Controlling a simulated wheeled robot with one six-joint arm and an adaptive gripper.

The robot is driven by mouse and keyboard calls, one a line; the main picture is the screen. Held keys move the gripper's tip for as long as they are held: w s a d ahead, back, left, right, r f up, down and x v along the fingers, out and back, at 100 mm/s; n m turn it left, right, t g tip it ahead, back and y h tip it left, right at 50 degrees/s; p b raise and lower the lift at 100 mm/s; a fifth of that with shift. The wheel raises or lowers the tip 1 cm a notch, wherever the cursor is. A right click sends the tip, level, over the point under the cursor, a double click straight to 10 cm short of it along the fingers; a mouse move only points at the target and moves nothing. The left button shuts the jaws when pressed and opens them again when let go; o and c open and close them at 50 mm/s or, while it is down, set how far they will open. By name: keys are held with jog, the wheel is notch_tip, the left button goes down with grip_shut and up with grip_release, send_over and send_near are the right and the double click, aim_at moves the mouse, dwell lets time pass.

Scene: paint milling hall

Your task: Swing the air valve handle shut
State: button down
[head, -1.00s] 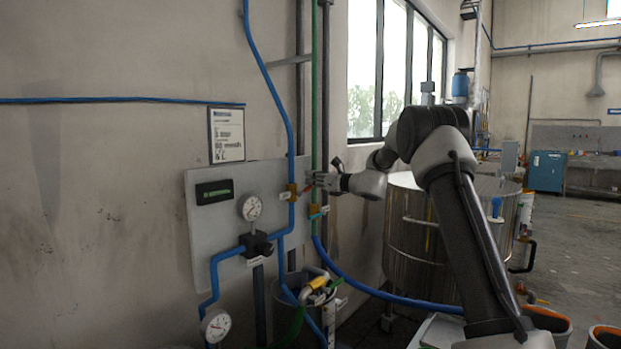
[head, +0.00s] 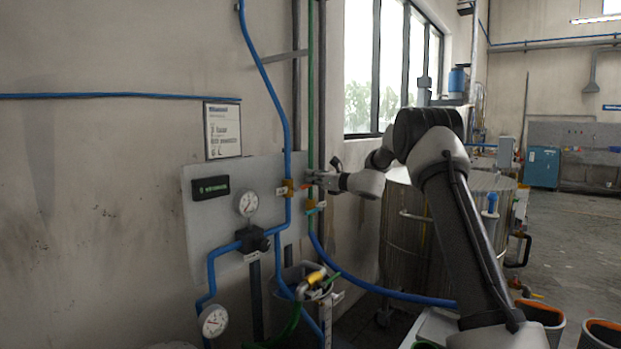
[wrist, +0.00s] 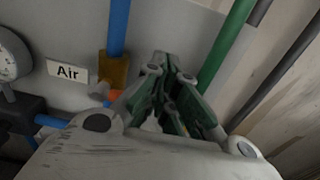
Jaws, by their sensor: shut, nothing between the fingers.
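The air valve (head: 288,188) is a brass body on the blue vertical pipe, at the right side of the grey panel. It also shows in the wrist view (wrist: 114,68), beside a white label reading "Air" (wrist: 68,72). Its orange-red handle (wrist: 115,95) shows just below the brass body, partly hidden behind my gripper; its full angle cannot be told. My gripper (head: 308,177) is shut and empty, just right of the valve. In the wrist view its fingers (wrist: 165,70) are together, right of the handle. Whether they touch the handle is unclear.
A green pipe (wrist: 228,45) runs just right of my fingers. A second valve with a teal handle (head: 314,210) sits just below. A pressure gauge (head: 247,203) is on the panel to the left. A steel tank (head: 400,235) stands right of the panel, below my arm.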

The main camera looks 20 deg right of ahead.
jog(key=shift+r, duration=0.45)
dwell(0.4)
jog(key=v, duration=0.9)
dwell(0.3)
